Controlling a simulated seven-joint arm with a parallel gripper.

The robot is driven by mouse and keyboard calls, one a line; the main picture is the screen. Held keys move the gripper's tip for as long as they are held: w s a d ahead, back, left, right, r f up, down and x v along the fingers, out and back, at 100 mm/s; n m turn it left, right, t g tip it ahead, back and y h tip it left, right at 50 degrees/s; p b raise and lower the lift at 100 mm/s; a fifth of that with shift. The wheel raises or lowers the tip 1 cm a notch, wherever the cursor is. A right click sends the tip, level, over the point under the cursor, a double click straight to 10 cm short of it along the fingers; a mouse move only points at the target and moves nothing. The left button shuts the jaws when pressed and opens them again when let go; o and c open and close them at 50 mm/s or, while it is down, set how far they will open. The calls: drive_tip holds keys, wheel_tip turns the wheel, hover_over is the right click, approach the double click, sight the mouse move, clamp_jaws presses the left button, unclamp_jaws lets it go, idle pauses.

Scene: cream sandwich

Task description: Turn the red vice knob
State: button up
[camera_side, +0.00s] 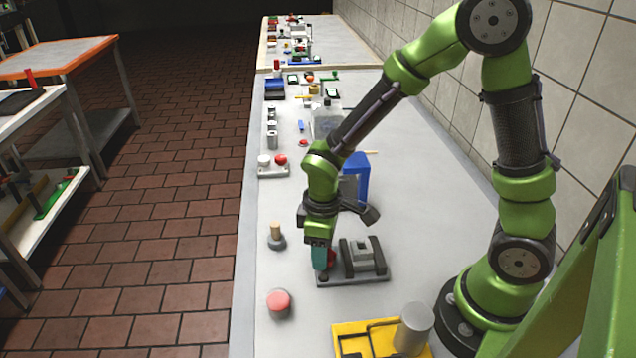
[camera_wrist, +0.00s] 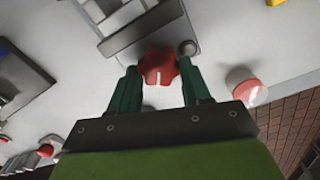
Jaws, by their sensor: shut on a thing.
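The red vice knob (camera_wrist: 158,66) sits at the end of the grey vice, between my two green fingers in the wrist view. In the side view only a bit of the knob (camera_side: 331,257) shows beside my fingers. The vice (camera_side: 362,258) has dark jaws around a light block and stands on a flat base plate on the table. The vice also shows at the top of the wrist view (camera_wrist: 145,27). My gripper (camera_side: 321,262) points down at the vice's left end and is shut on the knob; it also shows in the wrist view (camera_wrist: 158,84).
A red push button (camera_side: 279,302) stands on the table (camera_side: 262,225) in front and left. A post on a round base (camera_side: 276,236) is further back. A yellow tray (camera_side: 350,342) with a grey cylinder (camera_side: 413,328) is near the front. A blue stand (camera_side: 357,178) is behind the vice.

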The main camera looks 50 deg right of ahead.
drive_tip(key=m, duration=0.5)
drive_tip(key=shift+d, duration=0.1)
idle(0.5)
drive_tip(key=o, duration=1.1)
drive_tip(key=shift+c, duration=0.2)
